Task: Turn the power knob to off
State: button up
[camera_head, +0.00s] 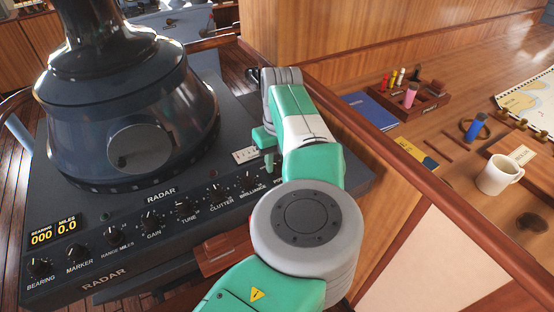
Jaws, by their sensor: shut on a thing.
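The radar console (150,235) has a row of black knobs along its sloped front. The label at the right end of the row shows only its first letters, "PO". The power knob above that label is hidden behind my arm and hand. My gripper (269,163) is only partly in view, as a green piece coming down at the power knob's place, right of the brilliance knob (248,179). It is shut on the knob there. The fingertips and the knob's pointer are hidden, so I cannot tell the knob's setting.
A large dark radar housing (130,110) stands on the console, left of my arm. A wooden chart table at right holds a white mug (498,174), a blue book (370,111) and a small rack (414,101). A wooden rail edge (400,165) runs close right of my arm.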

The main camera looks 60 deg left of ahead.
aim_at(278, 163)
jog(key=shift+n, duration=0.3)
dwell(0.4)
jog(key=o, duration=1)
jog(key=shift+r, duration=0.15)
notch_tip(278, 163, up, 8)
jog(key=shift+w+f+b, duration=0.15)
jog(key=shift+f+b, duration=0.05)
jog(key=shift+b, duration=0.55)
